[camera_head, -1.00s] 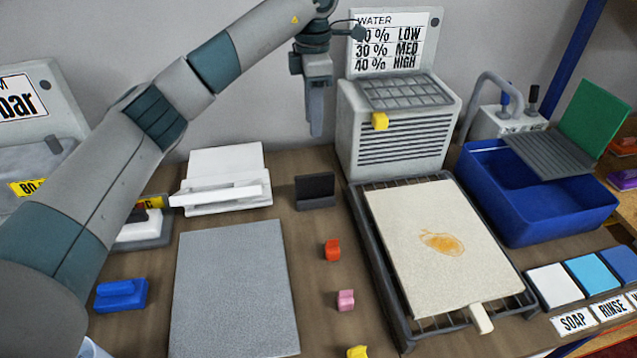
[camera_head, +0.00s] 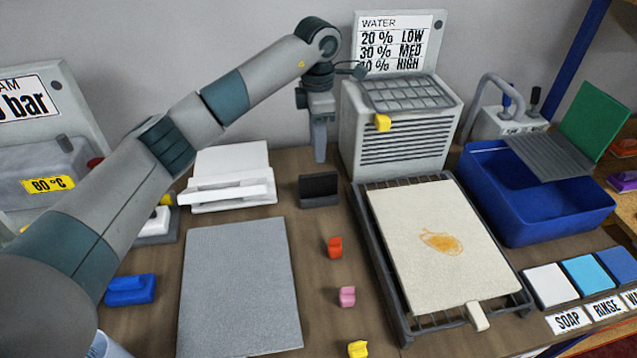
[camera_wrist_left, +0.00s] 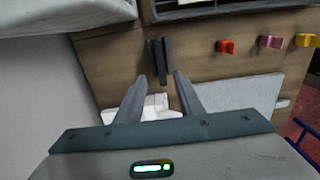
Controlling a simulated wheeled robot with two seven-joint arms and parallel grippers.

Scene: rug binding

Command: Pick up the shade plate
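The small dark plate (camera_head: 319,186), which I take to be the shade plate, stands upright in a low dark holder on the wooden bench, left of the rack. In the left wrist view the dark plate (camera_wrist_left: 158,62) shows as narrow upright slabs just beyond my fingertips, roughly in line with the gap between them. My left gripper (camera_head: 320,158) points down, just above and behind the plate in the head view. In the left wrist view the left gripper (camera_wrist_left: 160,77) is open with nothing between its fingers. My right gripper is not in view.
A grey vented box (camera_head: 402,125) with a yellow knob stands close to the right. A white tray (camera_head: 230,192) is at left, with a grey mat (camera_head: 240,290) in front. The rack (camera_head: 362,215) holds a stained cream rug. Red (camera_head: 335,247) and pink (camera_head: 347,296) pieces lie between.

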